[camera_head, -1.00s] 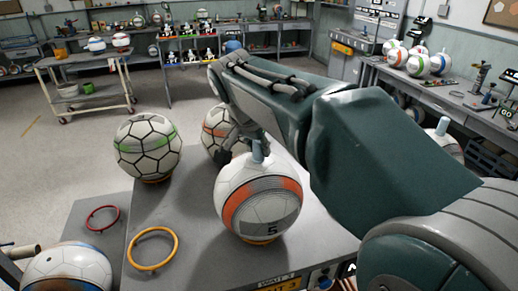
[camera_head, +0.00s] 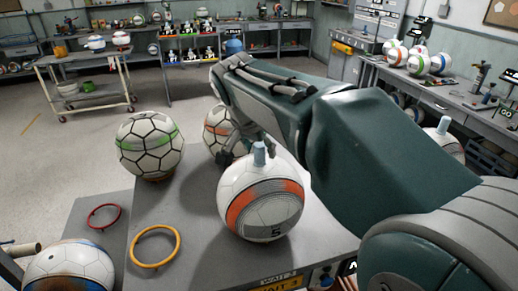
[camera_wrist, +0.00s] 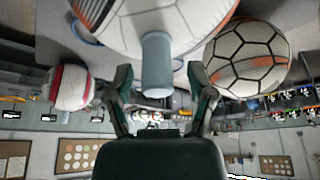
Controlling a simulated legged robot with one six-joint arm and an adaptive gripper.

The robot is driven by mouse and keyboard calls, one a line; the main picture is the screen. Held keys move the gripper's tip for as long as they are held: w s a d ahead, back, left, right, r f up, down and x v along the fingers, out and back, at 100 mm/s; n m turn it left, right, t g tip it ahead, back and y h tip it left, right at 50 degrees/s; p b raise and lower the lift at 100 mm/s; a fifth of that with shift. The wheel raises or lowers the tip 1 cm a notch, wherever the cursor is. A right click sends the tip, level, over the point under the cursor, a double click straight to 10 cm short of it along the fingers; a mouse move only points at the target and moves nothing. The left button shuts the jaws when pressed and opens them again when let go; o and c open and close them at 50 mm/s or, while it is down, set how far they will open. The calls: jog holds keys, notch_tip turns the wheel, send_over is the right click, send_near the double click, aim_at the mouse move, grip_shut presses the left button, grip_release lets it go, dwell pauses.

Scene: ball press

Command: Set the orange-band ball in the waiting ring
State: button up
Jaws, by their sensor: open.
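The orange-band ball (camera_head: 262,198), white with a "5", stands on the grey bench behind the WAIT 3 label. A blue-grey peg (camera_head: 259,154) sticks up from its top. No ring shows under the ball now; its contact with the bench is hidden. My gripper (camera_head: 232,150) is just behind the peg in the head view. In the wrist view my gripper (camera_wrist: 160,82) is open, with the peg (camera_wrist: 156,62) between its spread fingers and a gap on each side. An empty yellow ring (camera_head: 154,246) and an empty red ring (camera_head: 104,216) lie to the left.
A green-band ball (camera_head: 150,146) and another orange-band ball (camera_head: 217,128) stand behind on the bench. A blue-marked ball (camera_head: 68,268) is at lower left. More balls (camera_head: 418,60) sit on the right counter. Bare bench lies between the yellow ring and the ball.

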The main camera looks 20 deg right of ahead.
jog(key=v, duration=1.2)
jog(key=s+d+f+n+t+y, duration=0.2)
jog(key=s+f+n, duration=0.7)
jog(key=s+f, duration=0.8)
notch_tip(320, 180, down, 2)
jog(key=shift+s+d+f+y, duration=0.1)
jog(key=shift+s+d+y, duration=0.15)
jog(key=shift+d+y, duration=0.5)
jog(key=shift+d, duration=0.2)
